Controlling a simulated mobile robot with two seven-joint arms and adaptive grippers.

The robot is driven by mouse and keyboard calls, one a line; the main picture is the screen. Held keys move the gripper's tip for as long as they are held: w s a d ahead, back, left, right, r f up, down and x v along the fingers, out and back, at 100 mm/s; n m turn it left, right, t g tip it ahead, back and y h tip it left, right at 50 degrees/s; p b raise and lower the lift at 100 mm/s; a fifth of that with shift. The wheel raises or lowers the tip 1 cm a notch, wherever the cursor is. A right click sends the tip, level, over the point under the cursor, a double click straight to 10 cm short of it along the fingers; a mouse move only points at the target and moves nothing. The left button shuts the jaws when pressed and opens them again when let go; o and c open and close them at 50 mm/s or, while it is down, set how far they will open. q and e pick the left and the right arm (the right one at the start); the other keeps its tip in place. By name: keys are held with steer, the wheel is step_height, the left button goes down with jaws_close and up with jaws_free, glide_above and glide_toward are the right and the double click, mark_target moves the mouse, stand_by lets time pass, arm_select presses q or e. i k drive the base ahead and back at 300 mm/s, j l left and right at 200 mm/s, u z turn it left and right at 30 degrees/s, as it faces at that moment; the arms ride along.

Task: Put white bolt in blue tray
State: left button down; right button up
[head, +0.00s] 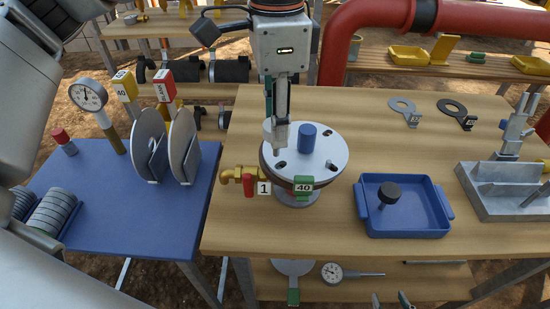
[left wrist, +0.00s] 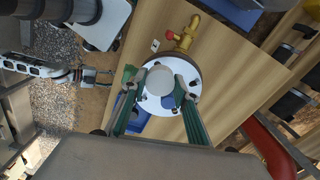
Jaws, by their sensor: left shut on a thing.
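The white bolt (head: 281,135) is held upright between the fingertips of my left gripper (head: 280,118), over the white flange plate (head: 326,160). Its round white head (left wrist: 160,80) fills the space between the green fingers in the left wrist view. I cannot tell whether its lower end touches the plate. A blue bolt (head: 307,137) stands in the plate beside it. The blue tray (head: 404,229) lies to the right on the table and holds a black bolt (head: 388,193). My right gripper (head: 390,300) shows only its parted fingertips at the bottom edge; it also shows in the left wrist view (left wrist: 98,78).
A brass valve with a red handle (head: 248,181) sticks out left of the flange. A metal fixture (head: 508,180) stands right of the tray. Gaskets (head: 405,110) lie behind. A blue table (head: 90,205) with discs and a gauge is at the left. Bare wood separates flange and tray.

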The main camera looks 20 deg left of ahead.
mark_target(415, 209)
steer(key=i+l, duration=0.1)
steer(key=l, duration=0.4)
steer(key=i+l, duration=0.1)
steer(key=l, duration=0.4)
steer(key=i+l, duration=0.1)
steer(key=l, duration=0.45)
